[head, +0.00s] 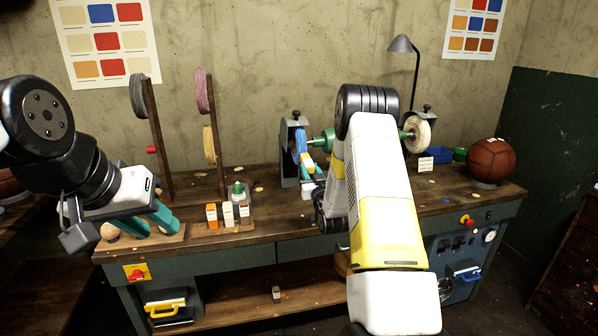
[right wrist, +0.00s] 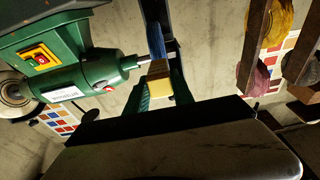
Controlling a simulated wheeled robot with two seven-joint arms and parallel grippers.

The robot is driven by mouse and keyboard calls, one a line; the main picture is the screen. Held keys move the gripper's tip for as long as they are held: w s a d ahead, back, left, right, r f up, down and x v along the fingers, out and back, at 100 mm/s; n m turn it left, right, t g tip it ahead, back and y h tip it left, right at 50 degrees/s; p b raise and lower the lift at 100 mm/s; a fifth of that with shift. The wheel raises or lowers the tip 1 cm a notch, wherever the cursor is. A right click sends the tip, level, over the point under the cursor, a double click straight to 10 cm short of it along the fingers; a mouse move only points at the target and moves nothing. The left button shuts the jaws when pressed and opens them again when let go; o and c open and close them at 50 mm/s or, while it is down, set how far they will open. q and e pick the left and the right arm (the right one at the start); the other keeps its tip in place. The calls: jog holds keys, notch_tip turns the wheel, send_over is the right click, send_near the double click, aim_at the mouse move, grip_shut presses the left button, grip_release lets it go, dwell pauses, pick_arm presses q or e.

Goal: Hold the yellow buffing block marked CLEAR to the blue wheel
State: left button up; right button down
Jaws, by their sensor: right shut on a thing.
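The blue wheel (head: 301,143) is on the left shaft of the green buffing machine, seen edge-on in the right wrist view (right wrist: 156,42). My right gripper (head: 309,165) is shut on a yellow block (right wrist: 159,87) with a brownish end. In the right wrist view that end lies at the wheel's edge; I cannot tell whether they touch. No marking on the block is legible. My right arm hides much of the machine in the head view. My left gripper (head: 158,228) is open and empty, low over the left end of the bench.
Small blocks (head: 228,214) and a green-capped bottle (head: 238,190) stand on the bench (head: 290,224). Posts holding pink and yellow wheels (head: 209,143) rise behind.

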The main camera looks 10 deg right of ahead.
jog(key=shift+w+r, duration=0.15)
jog(key=shift+w, duration=0.55)
dwell(2.3)
jog(key=shift+s, duration=0.15)
jog(key=shift+s+d+f, duration=0.1)
jog(key=shift+s+f, duration=0.1)
jog(key=shift+s, duration=0.95)
jog(key=shift+s+a+f, duration=0.1)
jog(key=shift+s+f, duration=0.1)
jog(key=shift+s, duration=0.9)
jog(key=shift+s+d+f, duration=0.1)
jog(key=shift+s+f, duration=0.1)
jog(key=shift+s, duration=0.95)
